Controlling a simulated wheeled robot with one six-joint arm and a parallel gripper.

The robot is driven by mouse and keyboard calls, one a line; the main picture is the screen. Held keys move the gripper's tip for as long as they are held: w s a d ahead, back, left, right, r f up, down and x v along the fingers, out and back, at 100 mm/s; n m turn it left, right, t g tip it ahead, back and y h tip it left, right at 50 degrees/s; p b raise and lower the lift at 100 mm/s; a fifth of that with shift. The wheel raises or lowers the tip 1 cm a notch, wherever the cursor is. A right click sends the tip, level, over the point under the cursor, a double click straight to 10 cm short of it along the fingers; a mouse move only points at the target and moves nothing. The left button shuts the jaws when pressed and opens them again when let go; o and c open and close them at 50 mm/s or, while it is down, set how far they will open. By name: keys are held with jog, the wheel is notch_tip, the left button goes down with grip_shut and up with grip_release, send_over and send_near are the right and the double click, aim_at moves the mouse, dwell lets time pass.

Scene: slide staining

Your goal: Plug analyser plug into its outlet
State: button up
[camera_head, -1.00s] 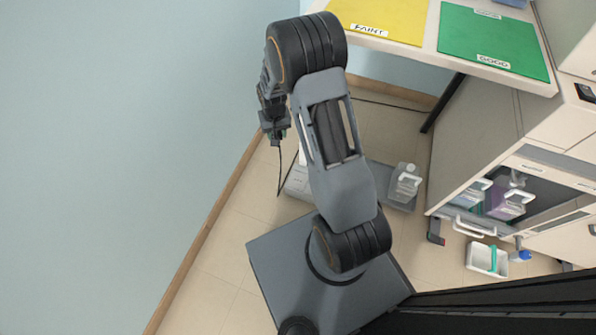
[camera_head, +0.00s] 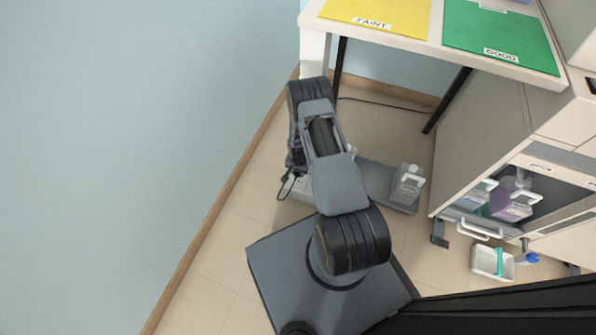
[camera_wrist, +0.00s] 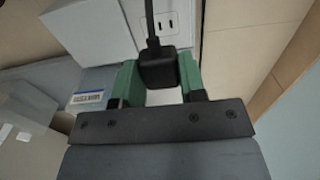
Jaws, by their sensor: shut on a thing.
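My gripper (camera_wrist: 158,78) is shut on the black analyser plug (camera_wrist: 158,64), with a green finger on each side of it. The plug's dark cable (camera_wrist: 150,18) runs up out of the plug in the wrist view. The outlet (camera_wrist: 168,24), a white faceplate with dark slots, shows just beyond the plug, partly covered by the plug and cable. I cannot tell whether the plug touches the outlet. In the head view my arm hides the gripper's jaws and plug, while a loop of the cable (camera_head: 287,190) shows beside the arm.
A white box (camera_wrist: 92,28) stands close to the outlet's left. A clear bottle (camera_head: 408,186) sits on a grey base at my arm's right. The wall (camera_head: 150,130) and its wooden skirting run along the left. A table with yellow and green mats (camera_head: 497,43) stands above.

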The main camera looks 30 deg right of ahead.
aim_at(298, 182)
jog(key=shift+f, duration=0.2)
jog(key=shift+f+b, duration=2.1)
jog(key=shift+f, duration=0.6)
jog(key=shift+b, duration=0.35)
dwell(0.7)
jog(key=shift+f+b, duration=0.6)
jog(key=o, duration=1)
jog(key=shift+s, duration=0.1)
jog(key=shift+c, duration=0.2)
jog(key=shift+r, duration=0.15)
notch_tip(298, 182, up, 14)
jog(key=p, duration=0.6)
jog(key=shift+f, duration=0.2)
